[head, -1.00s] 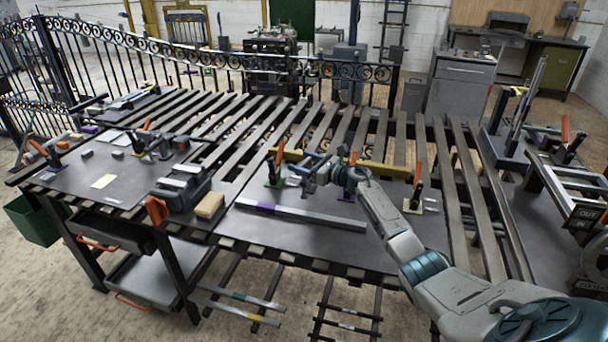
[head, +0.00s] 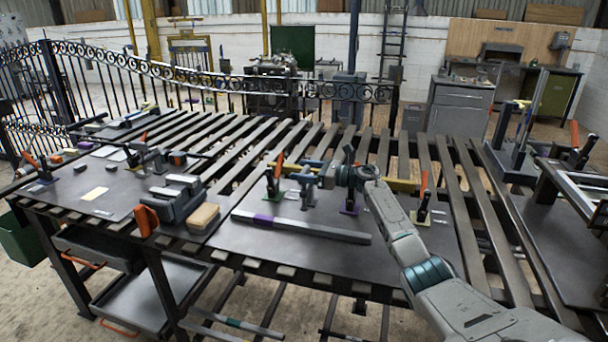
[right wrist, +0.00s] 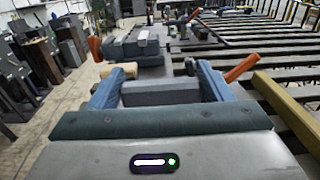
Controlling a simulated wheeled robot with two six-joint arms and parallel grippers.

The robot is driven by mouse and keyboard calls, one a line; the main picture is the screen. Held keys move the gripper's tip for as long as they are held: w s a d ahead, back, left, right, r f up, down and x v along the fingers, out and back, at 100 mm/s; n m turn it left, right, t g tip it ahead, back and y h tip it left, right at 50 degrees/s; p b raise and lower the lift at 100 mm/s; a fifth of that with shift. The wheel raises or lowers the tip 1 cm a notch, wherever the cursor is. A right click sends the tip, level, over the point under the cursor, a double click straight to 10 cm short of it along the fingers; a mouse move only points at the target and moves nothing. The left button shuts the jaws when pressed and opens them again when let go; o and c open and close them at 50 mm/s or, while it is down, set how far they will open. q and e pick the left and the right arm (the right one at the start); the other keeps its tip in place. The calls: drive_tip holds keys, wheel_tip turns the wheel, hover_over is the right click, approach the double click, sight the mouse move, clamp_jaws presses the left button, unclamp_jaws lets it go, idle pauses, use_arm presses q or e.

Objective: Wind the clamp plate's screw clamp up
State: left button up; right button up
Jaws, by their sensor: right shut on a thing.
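The clamp plate (head: 290,241) is a dark sheet at the front of the slatted table in the head view. A grey screw clamp (head: 307,194) stands on it between orange-handled toggle clamps. My right gripper (head: 314,170), with blue fingers, is at the top of the screw clamp. In the right wrist view, a grey block-like part (right wrist: 160,93) lies between the fingers, and the gripper is shut on it. I take this part to be the top of the screw clamp; the gripper hides its exact shape in the head view. My left gripper is not in view.
A long bar (head: 300,227) lies across the plate's front. Toggle clamps stand left (head: 274,182) and right (head: 422,204) of the screw clamp. A yellow bar (head: 400,185) runs behind. A grey vise-like block (head: 172,203) is to the left.

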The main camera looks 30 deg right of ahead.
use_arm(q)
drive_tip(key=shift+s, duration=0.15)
use_arm(e)
drive_tip(key=o, duration=1)
drive_tip(key=v, duration=0.1)
drive_tip(key=b+v, duration=0.1)
drive_tip(key=v, duration=0.1)
drive_tip(key=b+v, duration=0.1)
drive_tip(key=v, duration=0.1)
drive_tip(key=shift+s+d+f, duration=0.15)
drive_tip(key=shift+d+f, duration=0.05)
drive_tip(key=shift+f, duration=0.1)
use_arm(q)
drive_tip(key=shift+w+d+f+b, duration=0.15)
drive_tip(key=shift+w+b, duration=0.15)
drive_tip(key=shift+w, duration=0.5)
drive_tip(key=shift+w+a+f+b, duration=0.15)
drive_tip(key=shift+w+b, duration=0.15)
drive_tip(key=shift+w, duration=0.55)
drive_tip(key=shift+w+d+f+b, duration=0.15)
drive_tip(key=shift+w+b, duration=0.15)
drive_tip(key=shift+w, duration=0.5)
use_arm(e)
approach(307, 173)
drive_tip(key=shift+r, duration=0.35)
